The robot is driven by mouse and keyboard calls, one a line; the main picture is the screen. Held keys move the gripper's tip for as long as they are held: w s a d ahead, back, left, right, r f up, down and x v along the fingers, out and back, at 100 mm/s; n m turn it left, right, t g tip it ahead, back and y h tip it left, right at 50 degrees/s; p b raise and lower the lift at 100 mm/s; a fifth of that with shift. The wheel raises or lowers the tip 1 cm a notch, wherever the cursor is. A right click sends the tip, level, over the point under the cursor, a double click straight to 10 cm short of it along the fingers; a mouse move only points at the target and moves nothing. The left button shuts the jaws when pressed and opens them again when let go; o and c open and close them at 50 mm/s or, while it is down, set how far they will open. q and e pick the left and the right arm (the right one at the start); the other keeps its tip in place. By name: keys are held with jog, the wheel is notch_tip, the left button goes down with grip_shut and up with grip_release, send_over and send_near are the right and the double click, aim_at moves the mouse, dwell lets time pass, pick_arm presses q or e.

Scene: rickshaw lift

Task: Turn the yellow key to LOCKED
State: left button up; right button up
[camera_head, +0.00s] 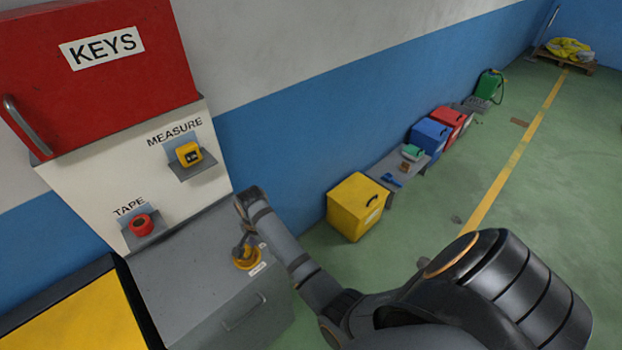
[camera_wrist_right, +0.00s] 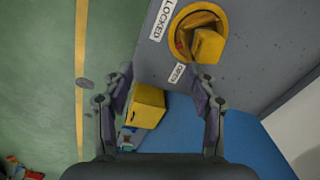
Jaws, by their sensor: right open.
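The yellow key (camera_wrist_right: 207,46) sits in a round yellow ring with some red inside, on top of a grey cabinet (camera_head: 185,275). In the head view the key's yellow base (camera_head: 247,262) shows partly, behind my gripper. A LOCKED label (camera_wrist_right: 162,19) and an OPEN label (camera_wrist_right: 177,73) lie beside the ring. The key's exact pointing direction is hard to tell. My right gripper (camera_wrist_right: 161,77) is open and empty, above the cabinet. In its wrist view the key lies beyond the right fingertip, not between the fingers. In the head view the right gripper (camera_head: 243,245) points down near the key.
A red KEYS box (camera_head: 100,95) and shelves with a yellow measure (camera_head: 189,154) and red tape (camera_head: 141,225) are at the wall behind the cabinet. A yellow box (camera_head: 355,205) and other boxes stand along the wall. The green floor to the right is mostly clear.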

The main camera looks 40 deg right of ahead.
jog(key=s+d+f+n+t+b, duration=0.1)
jog(key=s+d+f+n+b, duration=0.25)
jog(key=s+f+n, duration=0.5)
jog(key=s+d+f+b, duration=0.1)
jog(key=s+f+b, duration=0.1)
jog(key=f, duration=0.7)
jog(key=s+d+f+n+b, duration=0.1)
jog(key=s+f+b, duration=0.2)
jog(key=f, duration=0.6)
jog(key=shift+s+h, duration=0.3)
jog(key=shift+s, duration=0.95)
jog(key=shift+n, duration=0.25)
jog(key=s+d+f+n+b, duration=0.3)
jog(key=s+f, duration=1.8)
jog(key=s, duration=0.4)
jog(key=shift+f+g, duration=0.15)
jog(key=shift+g, duration=0.15)
jog(key=shift+c, duration=0.5)
